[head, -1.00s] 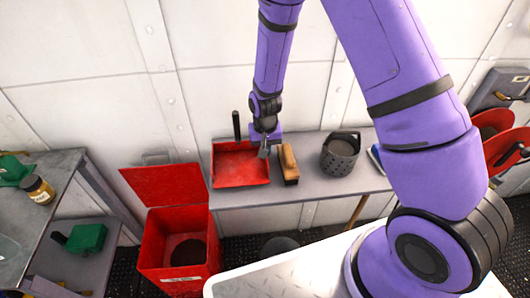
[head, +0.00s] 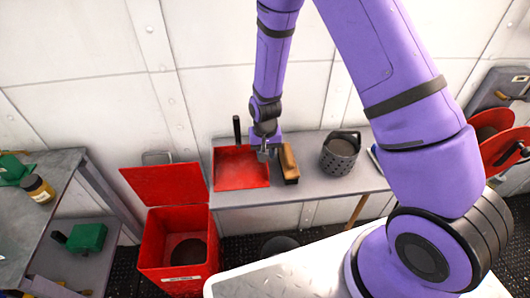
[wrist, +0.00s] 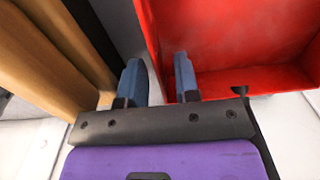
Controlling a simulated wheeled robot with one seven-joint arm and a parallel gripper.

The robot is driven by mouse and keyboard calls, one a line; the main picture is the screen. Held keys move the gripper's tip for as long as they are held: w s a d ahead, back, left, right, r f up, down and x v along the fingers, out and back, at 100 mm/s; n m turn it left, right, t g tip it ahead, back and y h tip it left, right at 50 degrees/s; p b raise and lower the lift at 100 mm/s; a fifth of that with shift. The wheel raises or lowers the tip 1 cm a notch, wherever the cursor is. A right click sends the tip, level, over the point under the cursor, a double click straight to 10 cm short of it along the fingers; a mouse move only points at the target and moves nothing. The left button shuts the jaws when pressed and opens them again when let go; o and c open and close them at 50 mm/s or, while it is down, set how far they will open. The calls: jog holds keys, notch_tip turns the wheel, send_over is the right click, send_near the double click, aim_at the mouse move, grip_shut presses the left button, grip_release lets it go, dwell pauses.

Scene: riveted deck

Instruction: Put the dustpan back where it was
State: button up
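The red dustpan (head: 240,170) lies on the grey bench at its left end, with its black handle (head: 237,128) pointing up toward the wall. In the wrist view the dustpan (wrist: 235,40) fills the upper right. My gripper (head: 266,152) is at the dustpan's right edge, between it and the wooden brush. In the wrist view the two blue fingers of my gripper (wrist: 160,80) stand apart, with the dustpan's side edge near the gap between them. I see no firm grip on it.
The wooden brush (head: 288,163) stands close to the right of my gripper, and also shows in the wrist view (wrist: 55,45). A grey perforated basket (head: 339,155) is further right on the bench (head: 312,189). An open red bin (head: 160,240) stands below left.

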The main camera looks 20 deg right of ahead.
jog(key=s+d+r+t, duration=0.1)
jog(key=s+d+r, duration=0.1)
jog(key=r, duration=1)
jog(key=s+d+r, duration=0.1)
jog(key=r, duration=1.1)
jog(key=s+d+r+n+t, duration=0.1)
jog(key=s+d+r, duration=0.3)
jog(key=s+r, duration=0.5)
jog(key=s+d+r+n+t, duration=0.1)
jog(key=s+d+r+t, duration=0.2)
jog(key=s+r, duration=0.7)
jog(key=s+d, duration=0.1)
jog(key=s, duration=0.3)
jog(key=shift+d, duration=0.15)
